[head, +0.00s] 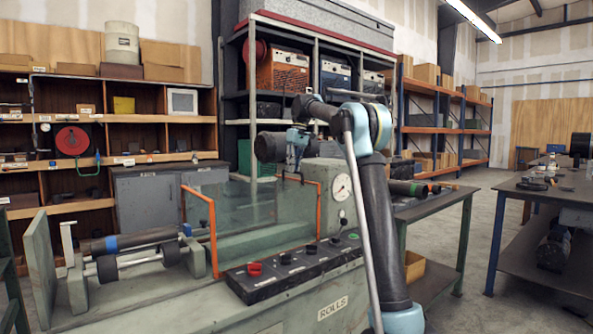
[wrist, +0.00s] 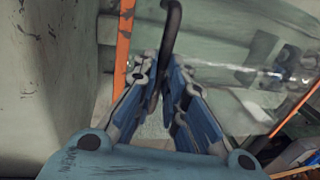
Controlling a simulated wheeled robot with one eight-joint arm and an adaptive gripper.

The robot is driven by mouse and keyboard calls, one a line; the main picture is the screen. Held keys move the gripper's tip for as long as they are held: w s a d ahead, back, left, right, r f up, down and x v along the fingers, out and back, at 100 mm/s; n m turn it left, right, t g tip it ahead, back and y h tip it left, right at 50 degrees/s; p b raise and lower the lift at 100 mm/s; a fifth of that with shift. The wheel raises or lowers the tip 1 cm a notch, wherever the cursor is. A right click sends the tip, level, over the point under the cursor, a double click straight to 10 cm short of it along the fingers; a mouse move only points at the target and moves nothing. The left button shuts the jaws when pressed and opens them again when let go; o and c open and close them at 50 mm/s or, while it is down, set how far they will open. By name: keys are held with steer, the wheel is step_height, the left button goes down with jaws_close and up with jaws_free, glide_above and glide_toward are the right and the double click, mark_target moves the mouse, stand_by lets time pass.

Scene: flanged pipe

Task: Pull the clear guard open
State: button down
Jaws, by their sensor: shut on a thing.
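The clear guard (head: 235,205) is a see-through panel between orange end bars on the green machine in the head view. It stands upright behind the row of knobs. In the wrist view the clear panel (wrist: 225,60) fills the upper right, with one orange bar (wrist: 124,45) left of my gripper. My gripper (wrist: 167,78) has blue fingers closed around a dark, bent handle (wrist: 172,22). The handle's lower part is hidden between the fingers. In the head view my wrist is near the guard's right end, and the fingertips are hard to make out.
The machine's control box (head: 292,268) with red and black knobs sits in front of the guard. A pressure gauge (head: 342,187) stands at its right. Rollers with a pipe (head: 130,240) lie at the left. A workbench (head: 560,190) stands far right, with open floor before it.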

steer(key=shift+w+d, duration=0.15)
steer(key=shift+d, duration=0.1)
steer(key=c, duration=1.7)
jaws_free()
steer(key=shift+o, duration=0.2)
step_height(320, 180, up, 12)
steer(key=w+d, duration=0.1)
steer(key=shift+w+d+f, duration=0.2)
steer(key=shift+w+d, duration=0.2)
